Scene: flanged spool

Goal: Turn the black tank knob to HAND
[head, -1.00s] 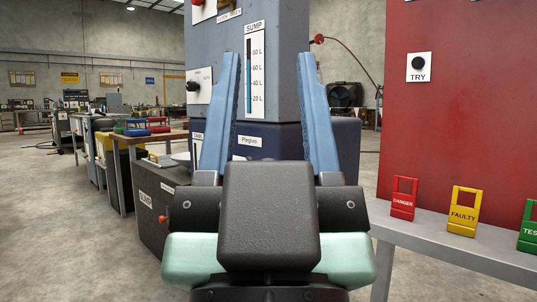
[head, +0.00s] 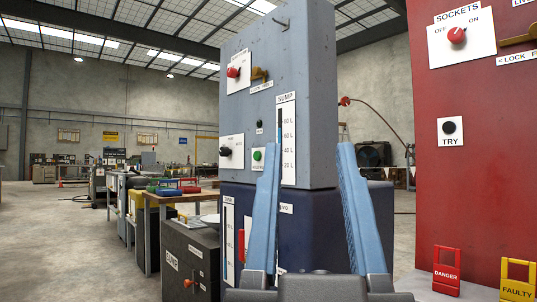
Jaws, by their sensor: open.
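A black knob (head: 225,151) sits on a white plate on the left face of the grey cabinet (head: 312,60). Lettering shows along the top of the plate, but it is too small to read surely, and I cannot tell which mark the knob points to. My gripper (head: 308,160) is open and empty, its two blue fingers pointing up in front of the cabinet. The knob is to the left of the left finger and apart from it. The left finger hides part of the cabinet's lower front edge.
A red knob (head: 233,72), a brass-coloured handle (head: 260,74) and a green button (head: 257,156) share the cabinet face. A SUMP gauge (head: 286,140) is beside them. A red panel (head: 470,190) stands close on the right, with DANGER (head: 446,268) and FAULTY tags (head: 517,280) below.

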